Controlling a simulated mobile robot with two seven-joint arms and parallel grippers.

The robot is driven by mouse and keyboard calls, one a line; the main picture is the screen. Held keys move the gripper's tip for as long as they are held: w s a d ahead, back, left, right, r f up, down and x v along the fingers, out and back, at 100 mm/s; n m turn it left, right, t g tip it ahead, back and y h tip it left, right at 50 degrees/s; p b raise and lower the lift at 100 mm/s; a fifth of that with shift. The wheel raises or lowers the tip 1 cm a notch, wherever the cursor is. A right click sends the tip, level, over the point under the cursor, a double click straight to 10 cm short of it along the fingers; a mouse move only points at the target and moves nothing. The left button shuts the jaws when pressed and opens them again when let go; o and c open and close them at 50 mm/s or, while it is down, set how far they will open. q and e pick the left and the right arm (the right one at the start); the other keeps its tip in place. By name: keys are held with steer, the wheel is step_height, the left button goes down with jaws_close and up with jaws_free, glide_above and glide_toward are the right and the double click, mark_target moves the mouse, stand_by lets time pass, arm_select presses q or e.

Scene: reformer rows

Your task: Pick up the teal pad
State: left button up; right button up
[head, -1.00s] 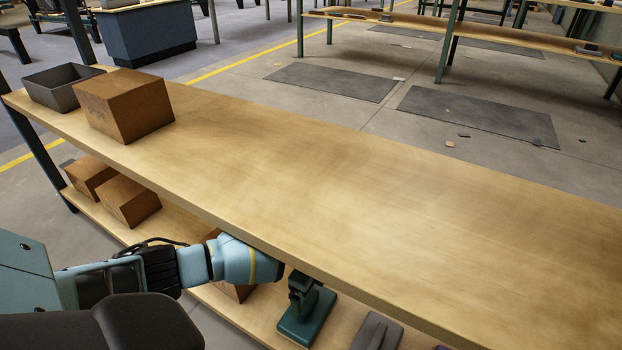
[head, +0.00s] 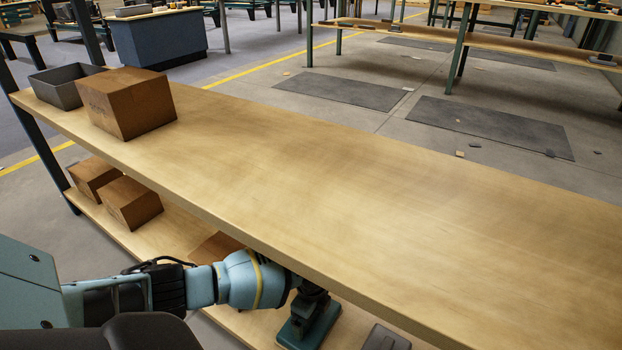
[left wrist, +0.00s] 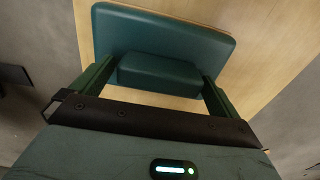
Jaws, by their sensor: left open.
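The teal pad (head: 310,325) lies on the lower shelf of the long wooden table, near the bottom centre of the head view. In the left wrist view it is a flat, rounded teal plate (left wrist: 165,30) with a raised block (left wrist: 158,75) on its near side. My left gripper (head: 312,291) reaches under the table top, just above the pad. It is open. In the left wrist view its fingers (left wrist: 158,82) stand on either side of the raised block. I cannot tell whether they touch it. My right gripper is not in view.
Brown boxes (head: 130,203) sit on the lower shelf. A dark grey item (head: 385,338) lies right of the pad.

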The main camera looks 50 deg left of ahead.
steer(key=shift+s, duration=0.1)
arm_select(q)
steer(key=c, duration=1.3)
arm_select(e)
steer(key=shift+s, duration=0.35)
arm_select(q)
steer(key=shift+r, duration=0.15)
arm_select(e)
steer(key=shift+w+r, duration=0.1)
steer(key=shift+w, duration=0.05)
arm_select(q)
steer(key=shift+r+p, duration=0.4)
steer(key=shift+r, duration=0.1)
steer(key=r+p, duration=0.2)
steer(key=r, duration=0.1)
steer(key=shift+s, duration=0.3)
steer(key=s+d+p, duration=0.3)
steer(key=s, duration=0.4)
steer(key=s+d+p, duration=0.3)
steer(key=s+p, duration=0.1)
steer(key=s, duration=0.3)
steer(key=shift+r, duration=0.4)
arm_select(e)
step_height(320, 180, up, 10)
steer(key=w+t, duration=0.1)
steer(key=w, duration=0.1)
